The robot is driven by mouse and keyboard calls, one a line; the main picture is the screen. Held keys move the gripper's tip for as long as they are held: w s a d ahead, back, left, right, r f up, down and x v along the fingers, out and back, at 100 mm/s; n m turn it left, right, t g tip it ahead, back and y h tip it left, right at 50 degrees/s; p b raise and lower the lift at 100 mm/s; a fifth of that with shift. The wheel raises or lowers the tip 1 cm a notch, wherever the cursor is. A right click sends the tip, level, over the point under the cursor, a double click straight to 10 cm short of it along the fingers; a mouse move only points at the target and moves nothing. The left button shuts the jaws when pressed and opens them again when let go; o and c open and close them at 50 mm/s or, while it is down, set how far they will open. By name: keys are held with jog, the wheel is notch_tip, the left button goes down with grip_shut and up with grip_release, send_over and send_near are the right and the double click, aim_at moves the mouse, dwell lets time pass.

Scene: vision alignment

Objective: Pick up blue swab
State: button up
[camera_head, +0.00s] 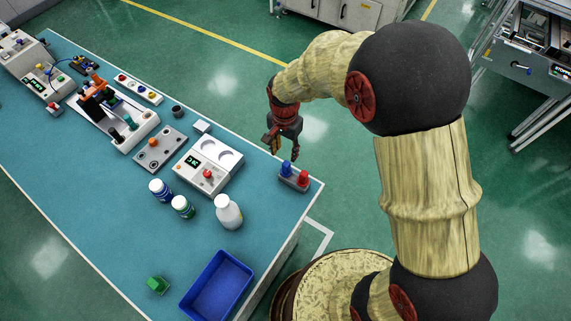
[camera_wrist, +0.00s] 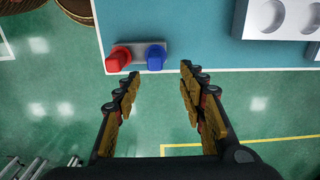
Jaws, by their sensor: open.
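The blue swab (camera_head: 286,169) stands in a small grey holder (camera_head: 294,180) near the table's right corner. A red swab (camera_head: 303,178) stands beside it in the same holder. In the wrist view the blue swab (camera_wrist: 155,57) is ahead of the fingertips, with the red swab (camera_wrist: 119,59) to its left. My gripper (camera_head: 281,148) is open and empty, above and just beyond the table edge by the holder. In the wrist view my gripper's fingers (camera_wrist: 160,82) are spread wide, with floor showing between them. The gripper touches neither swab.
Further devices line the far left. Open floor lies beyond the table edge.

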aim_at(286, 163)
jog(key=shift+s+a+f, duration=0.1)
jog(key=shift+f, duration=0.35)
notch_tip(286, 163, down, 2)
jog(key=shift+f, duration=0.2)
jog(key=f, duration=0.1)
jog(key=f+b, duration=0.1)
jog(key=f, duration=0.3)
jog(key=shift+s+d, duration=0.25)
jog(key=shift+r, duration=0.1)
jog(key=shift+c, duration=1.3)
jog(key=c, duration=0.8)
jog(key=shift+o, duration=0.2)
